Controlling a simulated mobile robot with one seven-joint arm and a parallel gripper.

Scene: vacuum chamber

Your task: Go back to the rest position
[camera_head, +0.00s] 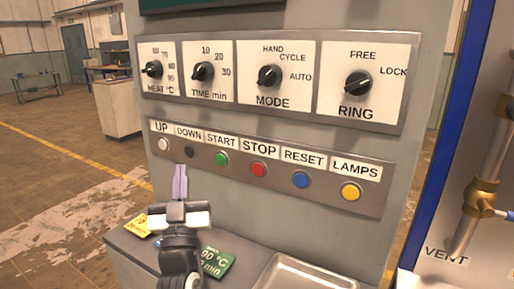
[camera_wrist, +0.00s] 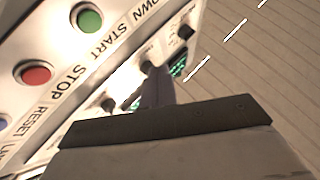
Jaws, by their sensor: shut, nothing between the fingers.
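My gripper (camera_head: 180,172) is in front of the grey control panel (camera_head: 260,165). Its slim purple-grey fingers are shut together, with nothing between them, and point up at the lower edge of the button row. The fingertips show just below the dark DOWN button (camera_head: 190,151). I cannot tell whether they touch the panel. In the wrist view my gripper (camera_wrist: 158,72) points past the green START button (camera_wrist: 90,19) and the red STOP button (camera_wrist: 34,73).
Above the buttons are the HEAT (camera_head: 152,69), TIME (camera_head: 203,71), MODE (camera_head: 269,75) and RING (camera_head: 358,84) knobs. Below, a ledge holds a yellow card (camera_head: 138,226), a green card (camera_head: 217,263) and a metal tray (camera_head: 300,272). Brass pipework (camera_head: 480,200) stands at right. Open floor lies left.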

